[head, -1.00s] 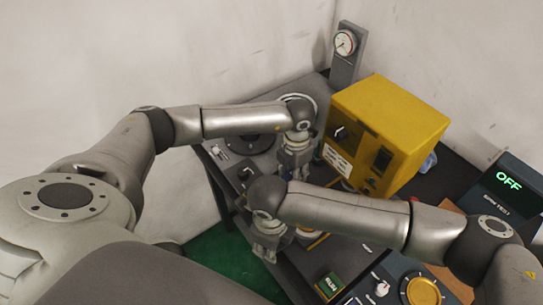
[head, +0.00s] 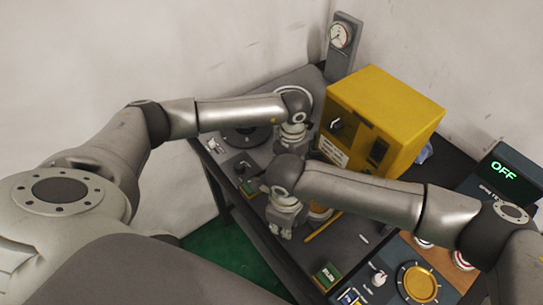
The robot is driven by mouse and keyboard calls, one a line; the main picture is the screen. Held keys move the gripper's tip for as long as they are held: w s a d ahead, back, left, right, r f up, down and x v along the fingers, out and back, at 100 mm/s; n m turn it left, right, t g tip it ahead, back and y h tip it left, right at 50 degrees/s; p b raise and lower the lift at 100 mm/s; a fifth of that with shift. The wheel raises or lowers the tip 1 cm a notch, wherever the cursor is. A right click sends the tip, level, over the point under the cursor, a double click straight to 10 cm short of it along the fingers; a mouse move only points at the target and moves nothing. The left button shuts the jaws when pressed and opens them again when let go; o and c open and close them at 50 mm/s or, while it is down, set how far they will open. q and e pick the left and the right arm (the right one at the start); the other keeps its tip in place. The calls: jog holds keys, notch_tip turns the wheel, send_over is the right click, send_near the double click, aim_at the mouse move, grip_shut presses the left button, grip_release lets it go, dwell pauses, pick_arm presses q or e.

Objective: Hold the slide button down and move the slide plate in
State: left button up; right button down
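A small box with a green label (head: 326,277) sits near the front edge of the bench; its lettering is too small to read surely. I cannot tell which part is the slide button. A round orange-rimmed part (head: 319,213) below the yellow machine (head: 385,120) may belong to the slide plate, but my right arm partly covers it. My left gripper (head: 290,147) points down in front of the yellow machine, its fingertips hidden behind my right arm. My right gripper (head: 284,233) points down over the bench, left of the orange-rimmed part. Its finger opening is too small to read.
A panel with a gold dial (head: 418,283) and a screen reading OFF (head: 504,170) stands at the right. A gauge post (head: 342,45) stands at the back. A yellow bar (head: 325,228) lies on the dark bench. A small knob panel (head: 242,167) is at the left edge.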

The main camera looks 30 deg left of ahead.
pick_arm(q)
jog(key=shift+r, duration=0.1)
pick_arm(e)
jog(key=w+d, duration=0.1)
jog(key=w, duration=0.2)
jog(key=w+d, duration=0.1)
jog(key=w, duration=0.3)
jog(key=w+d, duration=0.1)
jog(key=w, duration=0.2)
jog(key=shift+w+d+r, duration=0.1)
jog(key=shift+w+d, duration=0.05)
jog(key=shift+d, duration=0.1)
jog(key=c, duration=1.3)
grip_release()
pick_arm(q)
jog(key=shift+w, duration=0.1)
pick_arm(e)
notch_tip(320, 180, up, 12)
jog(key=shift+s, duration=0.2)
pick_arm(q)
jog(key=o, duration=1.1)
jog(key=shift+c, duration=0.2)
